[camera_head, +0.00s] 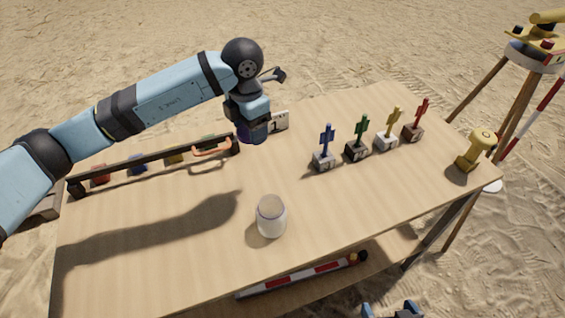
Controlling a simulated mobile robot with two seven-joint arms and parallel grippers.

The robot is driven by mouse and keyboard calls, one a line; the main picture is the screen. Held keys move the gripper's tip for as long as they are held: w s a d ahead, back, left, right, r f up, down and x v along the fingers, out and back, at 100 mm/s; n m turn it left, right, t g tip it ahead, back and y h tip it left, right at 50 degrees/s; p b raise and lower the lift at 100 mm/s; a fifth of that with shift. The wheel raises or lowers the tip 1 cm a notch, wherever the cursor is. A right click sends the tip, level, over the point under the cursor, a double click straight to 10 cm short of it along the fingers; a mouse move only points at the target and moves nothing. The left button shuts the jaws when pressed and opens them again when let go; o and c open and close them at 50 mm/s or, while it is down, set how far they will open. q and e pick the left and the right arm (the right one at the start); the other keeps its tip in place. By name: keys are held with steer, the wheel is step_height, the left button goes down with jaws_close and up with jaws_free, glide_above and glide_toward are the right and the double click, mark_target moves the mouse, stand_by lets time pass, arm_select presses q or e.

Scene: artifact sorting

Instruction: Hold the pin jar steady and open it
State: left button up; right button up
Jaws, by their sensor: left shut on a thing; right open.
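A small pale jar (271,218) with a greyish-beige top stands upright near the middle of the table. Whether its top is a closed lid, and what is inside, is too small to tell. My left gripper (254,131) is over the table's back part, up and slightly left of the jar in the picture and apart from it. It is shut on a dark blue thing, mostly hidden by the gripper. My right gripper (391,310) shows only its light blue tips at the bottom edge, apart and open, beyond the table's front edge.
Several coloured markers on blocks, among them a blue one (326,142), stand at the back right. A yellow instrument (478,147) is at the right corner. A dark rack (150,165) lies at the left. A number card (279,122) shows beside my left gripper. Table around the jar is clear.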

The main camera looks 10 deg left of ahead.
mark_target(256, 185)
arm_select(q)
steer(key=r+n, duration=0.1)
steer(key=n, duration=0.2)
steer(key=shift+r+p, duration=0.15)
steer(key=shift+p, duration=0.2)
steer(key=shift+n, duration=0.6)
step_height(256, 185, down, 20)
steer(key=shift+r, duration=0.15)
steer(key=shift+f, duration=0.2)
steer(key=o, duration=1)
steer(key=shift+r, duration=0.1)
